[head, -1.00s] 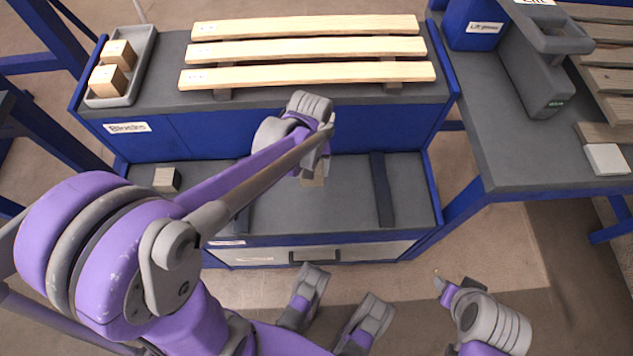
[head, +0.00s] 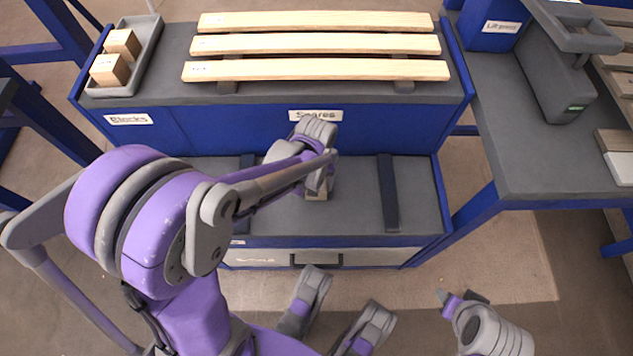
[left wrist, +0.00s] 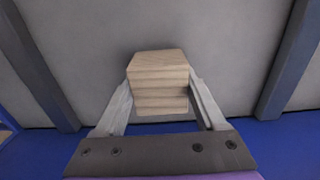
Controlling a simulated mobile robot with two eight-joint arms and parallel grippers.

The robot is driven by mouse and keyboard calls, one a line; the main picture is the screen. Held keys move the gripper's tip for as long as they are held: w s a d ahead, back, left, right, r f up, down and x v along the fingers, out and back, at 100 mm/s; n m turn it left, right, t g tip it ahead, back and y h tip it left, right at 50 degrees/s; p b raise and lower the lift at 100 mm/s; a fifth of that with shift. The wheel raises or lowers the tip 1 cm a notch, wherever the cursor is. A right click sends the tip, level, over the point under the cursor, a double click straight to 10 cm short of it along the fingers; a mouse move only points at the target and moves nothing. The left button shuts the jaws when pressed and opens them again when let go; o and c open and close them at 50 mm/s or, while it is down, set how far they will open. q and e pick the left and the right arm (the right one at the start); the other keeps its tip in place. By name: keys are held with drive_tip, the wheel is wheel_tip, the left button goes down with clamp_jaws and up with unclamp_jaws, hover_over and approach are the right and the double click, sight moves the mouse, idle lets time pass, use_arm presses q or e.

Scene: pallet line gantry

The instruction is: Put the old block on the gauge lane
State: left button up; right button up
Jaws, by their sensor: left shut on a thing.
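My left gripper (head: 318,188) is shut on a pale wooden block (left wrist: 158,80), with one finger on each side of it in the left wrist view. In the head view only part of this block (head: 316,196) shows below the gripper, over the lower grey deck (head: 355,215) between two dark strips. I cannot tell whether it touches the deck. No readable label marks a gauge lane, and no mark shows whether this block is the old one. My right gripper (head: 460,298) is at the lower right, away from the bench; its jaw opening is unclear.
Two wooden blocks (head: 109,70) sit in a grey tray (head: 150,50) above the "Blocks" label. Three pale planks (head: 315,45) lie on the upper bench behind the gripper. A dark strip (head: 388,195) stands right of the held block. A grey-topped table (head: 520,150) is at right.

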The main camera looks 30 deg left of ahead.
use_arm(q)
drive_tip(key=shift+f, duration=0.4)
drive_tip(key=o, duration=1.4)
drive_tip(key=shift+r, duration=0.1)
